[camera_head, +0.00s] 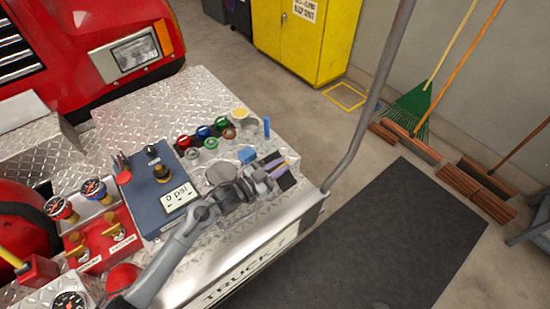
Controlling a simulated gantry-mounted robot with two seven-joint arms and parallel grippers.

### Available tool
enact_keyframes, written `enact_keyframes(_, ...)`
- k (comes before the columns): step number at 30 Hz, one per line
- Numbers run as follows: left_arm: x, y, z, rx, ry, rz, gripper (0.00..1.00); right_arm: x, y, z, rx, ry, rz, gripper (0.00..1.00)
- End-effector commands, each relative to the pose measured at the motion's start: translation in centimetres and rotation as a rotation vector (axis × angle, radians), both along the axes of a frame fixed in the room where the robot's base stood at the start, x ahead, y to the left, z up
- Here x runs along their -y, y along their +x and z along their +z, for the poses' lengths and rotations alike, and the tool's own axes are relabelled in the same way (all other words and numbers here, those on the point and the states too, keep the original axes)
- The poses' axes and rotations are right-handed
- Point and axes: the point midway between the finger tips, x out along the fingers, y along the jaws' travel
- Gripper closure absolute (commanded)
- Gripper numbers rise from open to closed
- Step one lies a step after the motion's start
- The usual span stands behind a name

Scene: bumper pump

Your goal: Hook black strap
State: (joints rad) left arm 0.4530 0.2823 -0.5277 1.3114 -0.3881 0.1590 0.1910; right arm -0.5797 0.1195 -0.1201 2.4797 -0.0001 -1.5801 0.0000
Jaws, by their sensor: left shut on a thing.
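My left gripper (262,182) reaches in from the bottom left, low over the diamond-plate bumper. It is shut on what looks like the black strap (286,181), a small dark piece at its fingertips near the bumper's right edge. A purple and yellow strip (275,165) lies across or beside this dark piece. The gripper hides part of the strap, and I cannot make out a hook. My right gripper is not in view.
A grey pole (375,100) rises at the bumper's right corner.

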Motion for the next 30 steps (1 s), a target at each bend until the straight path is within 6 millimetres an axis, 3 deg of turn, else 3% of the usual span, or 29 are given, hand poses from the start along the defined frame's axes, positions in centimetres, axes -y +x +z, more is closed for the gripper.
enact_keyframes(7,0.6,-0.7,-1.5,-0.009,-0.002,-0.001,1.0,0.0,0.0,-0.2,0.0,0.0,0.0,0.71)
enact_keyframes(22,0.6,-0.7,-1.8,-0.01,-0.001,0.003,1.0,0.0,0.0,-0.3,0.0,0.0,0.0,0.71)
enact_keyframes(23,0.6,-0.7,-1.8,-0.01,-0.001,0.003,0.8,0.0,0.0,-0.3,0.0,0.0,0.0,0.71)
enact_keyframes(24,0.6,-0.7,-1.8,-0.01,-0.001,0.003,0.74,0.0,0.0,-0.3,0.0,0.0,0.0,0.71)
enact_keyframes(26,0.6,-0.7,-1.8,-0.009,-0.001,0.002,0.64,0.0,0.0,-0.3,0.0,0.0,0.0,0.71)
enact_keyframes(30,0.6,-0.7,-1.7,-0.007,-0.001,0.001,0.63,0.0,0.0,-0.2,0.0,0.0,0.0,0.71)
